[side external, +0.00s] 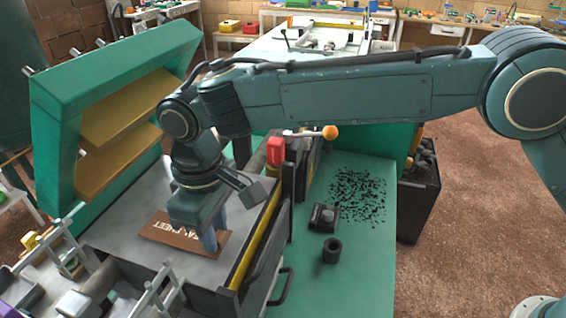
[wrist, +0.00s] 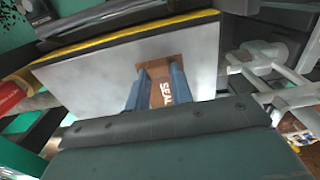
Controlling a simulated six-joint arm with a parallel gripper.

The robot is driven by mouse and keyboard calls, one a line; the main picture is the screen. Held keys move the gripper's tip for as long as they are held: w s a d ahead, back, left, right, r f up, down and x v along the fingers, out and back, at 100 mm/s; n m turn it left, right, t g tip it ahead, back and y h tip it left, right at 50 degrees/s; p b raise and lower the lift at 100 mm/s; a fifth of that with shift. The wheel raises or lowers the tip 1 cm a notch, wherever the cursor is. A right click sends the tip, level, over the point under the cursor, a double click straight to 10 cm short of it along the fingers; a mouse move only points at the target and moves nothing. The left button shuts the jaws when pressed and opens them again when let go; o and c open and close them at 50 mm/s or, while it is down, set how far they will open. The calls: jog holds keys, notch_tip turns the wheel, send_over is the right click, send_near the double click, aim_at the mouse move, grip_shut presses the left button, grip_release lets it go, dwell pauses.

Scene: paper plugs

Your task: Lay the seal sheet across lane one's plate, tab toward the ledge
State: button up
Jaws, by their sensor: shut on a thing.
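The seal sheet (side external: 163,236) is a brown rectangle with white lettering, over the pale grey metal plate (side external: 132,205). My gripper (side external: 214,232) is shut on the sheet's right end in the side view, with its blue fingers pointing down. In the wrist view the sheet (wrist: 160,93) shows between the two fingers (wrist: 156,84), with part of its lettering readable. Its far end points toward the yellow-edged side of the plate (wrist: 92,70). The rest of the sheet is hidden behind the gripper body there. I cannot tell whether the sheet touches the plate or hovers just above it.
A yellow strip (side external: 254,236) runs along the plate's right side. A green frame with tan panels (side external: 112,115) stands open behind left. A red block (side external: 275,150) and orange-knobbed lever (side external: 329,132) are near my arm. The green bench (side external: 350,270) holds a black cylinder (side external: 332,250) and dark crumbs.

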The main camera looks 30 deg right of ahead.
jog(key=shift+f, duration=0.15)
jog(key=o, duration=0.9)
jog(key=shift+o, duration=0.2)
notch_tip(320, 180, up, 12)
dwell(0.6)
jog(key=shift+r, duration=0.2)
